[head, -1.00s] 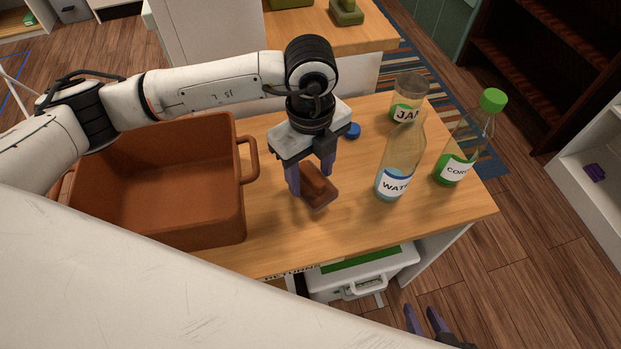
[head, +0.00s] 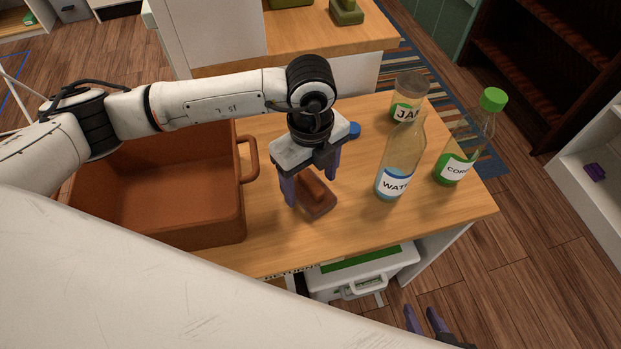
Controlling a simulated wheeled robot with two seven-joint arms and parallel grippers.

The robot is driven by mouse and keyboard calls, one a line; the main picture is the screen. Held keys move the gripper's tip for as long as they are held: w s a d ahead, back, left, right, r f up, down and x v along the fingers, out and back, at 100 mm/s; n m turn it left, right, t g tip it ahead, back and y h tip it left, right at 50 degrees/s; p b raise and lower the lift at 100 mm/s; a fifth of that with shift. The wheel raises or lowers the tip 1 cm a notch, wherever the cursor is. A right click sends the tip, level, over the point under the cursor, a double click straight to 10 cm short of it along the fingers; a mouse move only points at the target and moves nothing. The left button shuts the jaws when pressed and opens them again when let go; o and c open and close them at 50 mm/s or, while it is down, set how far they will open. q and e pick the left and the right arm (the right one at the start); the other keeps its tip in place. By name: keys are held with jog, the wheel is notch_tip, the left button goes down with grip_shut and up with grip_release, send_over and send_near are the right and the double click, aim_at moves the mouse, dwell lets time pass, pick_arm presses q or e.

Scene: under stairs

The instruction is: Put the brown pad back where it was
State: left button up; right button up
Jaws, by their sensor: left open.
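The brown pad (head: 318,203), a small block with a raised grip on top, rests on the wooden table in the head view, between the brown bin and the bottles. My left gripper (head: 310,184) is above it, pointing down and open, with one finger on each side of the pad's raised part. The fingers and palm hide part of the pad, and I cannot tell whether either finger touches it. My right gripper (head: 421,319) is low at the bottom edge, over the floor, with its two fingers apart and nothing between them.
A large brown bin (head: 190,238) with a side handle stands left on the table (head: 375,225). A water bottle (head: 400,165), a jam jar (head: 408,95) and a green-capped bottle (head: 455,165) stand right. A blue cap (head: 354,130) lies behind my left gripper. A white case (head: 365,275) is below.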

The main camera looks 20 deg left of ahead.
aim_at(311, 181)
pick_arm(q)
notch_tip(311, 181, up, 12)
jog(key=shift+r+b, duration=0.15)
jog(key=shift+b, duration=0.2)
